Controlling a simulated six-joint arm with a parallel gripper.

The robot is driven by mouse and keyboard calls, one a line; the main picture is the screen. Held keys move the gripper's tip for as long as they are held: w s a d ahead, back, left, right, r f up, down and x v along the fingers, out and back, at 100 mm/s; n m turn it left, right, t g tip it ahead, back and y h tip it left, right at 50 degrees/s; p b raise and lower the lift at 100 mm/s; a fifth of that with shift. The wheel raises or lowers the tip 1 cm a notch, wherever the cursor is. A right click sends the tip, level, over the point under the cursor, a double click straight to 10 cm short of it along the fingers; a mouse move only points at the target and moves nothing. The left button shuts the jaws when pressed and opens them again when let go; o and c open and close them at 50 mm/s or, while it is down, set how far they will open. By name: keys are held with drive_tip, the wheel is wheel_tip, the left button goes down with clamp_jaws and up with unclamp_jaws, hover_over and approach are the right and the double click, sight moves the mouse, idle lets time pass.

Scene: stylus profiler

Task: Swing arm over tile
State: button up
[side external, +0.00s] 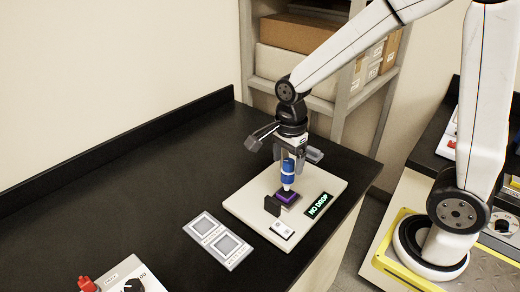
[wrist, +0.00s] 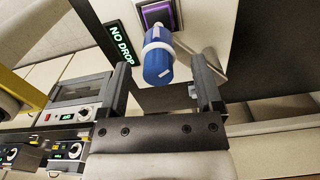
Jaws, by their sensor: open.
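A cream instrument base (side external: 240,203) stands on the black bench. On it lies a dark purple tile (side external: 287,198), also visible in the wrist view (wrist: 157,13). A blue and white cylinder (side external: 288,172) stands upright with its white tip over the tile; I cannot tell whether it touches. My gripper (side external: 288,152) is above the base, pointing down. In the wrist view the blue cylinder (wrist: 158,65) lies between the two open fingers (wrist: 160,62), with a gap on each side. A dark block (side external: 272,206) stands beside the tile. No separate swing arm is clearly visible.
A display (side external: 319,205) on the base reads "NO DROP" in green. A white label panel (side external: 282,230) is at its front. A grey plate with two square pads (side external: 218,240) lies left of the base. A control box (side external: 120,280) is at the front left. The back left bench is clear.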

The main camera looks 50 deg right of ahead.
drive_tip(key=shift+r, duration=2.2)
